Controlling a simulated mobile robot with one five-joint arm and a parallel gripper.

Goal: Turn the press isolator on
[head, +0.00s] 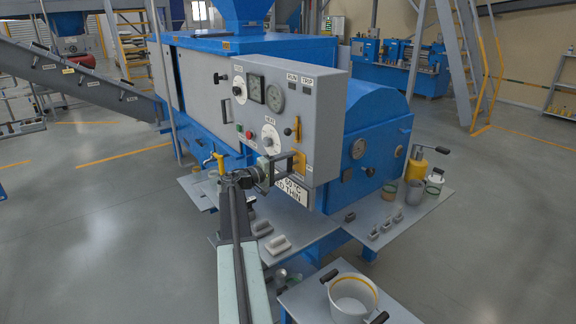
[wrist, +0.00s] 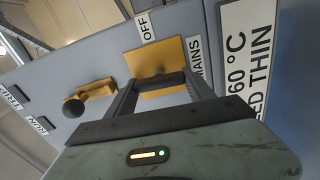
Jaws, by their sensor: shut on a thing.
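The press isolator shows as a yellow plate (head: 300,163) low on the right of the grey control panel (head: 262,110). In the wrist view, its yellow plate (wrist: 163,56) lies between an OFF label (wrist: 146,25) and a MAINS label (wrist: 194,62). My gripper (head: 287,166) is at the plate, its two dark fingers reaching to it.
A yellow lever with a black knob (wrist: 76,106) sits beside the isolator, near RUN and TRIP labels. The panel has gauges (head: 275,97) and dials above. A grey shelf (head: 300,232) lies below. A pot (head: 352,300) stands on a front table.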

